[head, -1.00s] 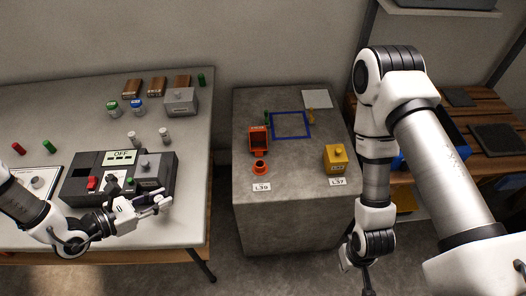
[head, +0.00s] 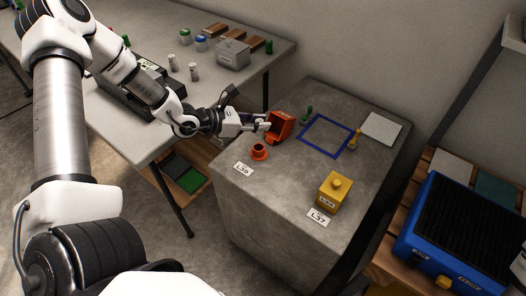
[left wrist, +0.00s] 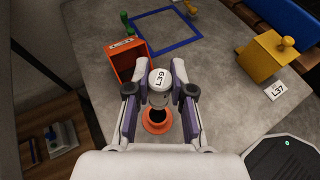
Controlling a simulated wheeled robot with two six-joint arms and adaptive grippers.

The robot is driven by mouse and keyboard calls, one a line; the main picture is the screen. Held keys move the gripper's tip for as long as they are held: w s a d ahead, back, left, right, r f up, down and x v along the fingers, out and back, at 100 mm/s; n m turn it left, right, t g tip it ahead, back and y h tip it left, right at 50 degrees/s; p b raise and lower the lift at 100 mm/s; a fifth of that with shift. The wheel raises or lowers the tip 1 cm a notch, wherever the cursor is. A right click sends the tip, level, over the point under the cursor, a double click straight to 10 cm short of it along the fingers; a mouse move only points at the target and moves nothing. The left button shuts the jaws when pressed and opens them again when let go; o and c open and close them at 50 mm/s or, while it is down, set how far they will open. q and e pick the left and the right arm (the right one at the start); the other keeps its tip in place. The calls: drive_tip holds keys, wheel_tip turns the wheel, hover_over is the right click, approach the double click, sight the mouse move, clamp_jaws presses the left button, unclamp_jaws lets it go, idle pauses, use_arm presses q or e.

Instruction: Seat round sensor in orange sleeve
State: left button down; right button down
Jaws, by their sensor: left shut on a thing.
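The round sensor (left wrist: 159,80) is a white cylinder with a rounded top marked L39. My left gripper (left wrist: 160,90) is shut on it, one finger on each side. The orange sleeve (left wrist: 158,125) is a short ring with a flange and a dark opening. In the left wrist view it shows just below the sensor, partly covered by it. In the head view the orange sleeve (head: 259,151) stands on the grey block, and my left gripper (head: 258,126) is behind and above it. The sensor looks apart from the sleeve. My right gripper is in neither view.
An open orange box (head: 280,126) stands close beside the left fingertips. A label L39 (head: 243,168) lies before the sleeve. A yellow box (head: 333,191) stands to the right. A blue square outline (head: 326,136) encloses bare surface on the block (head: 275,195).

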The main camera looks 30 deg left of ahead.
use_arm(q)
wheel_tip(320, 180, down, 8)
drive_tip(key=shift+s+r+b, duration=0.1)
drive_tip(key=shift+s+b, duration=0.05)
drive_tip(key=shift+b, duration=0.65)
drive_tip(key=shift+a, duration=0.1)
drive_tip(key=shift+f, duration=0.35)
drive_tip(key=c, duration=1)
unclamp_jaws()
drive_tip(key=shift+r, duration=0.1)
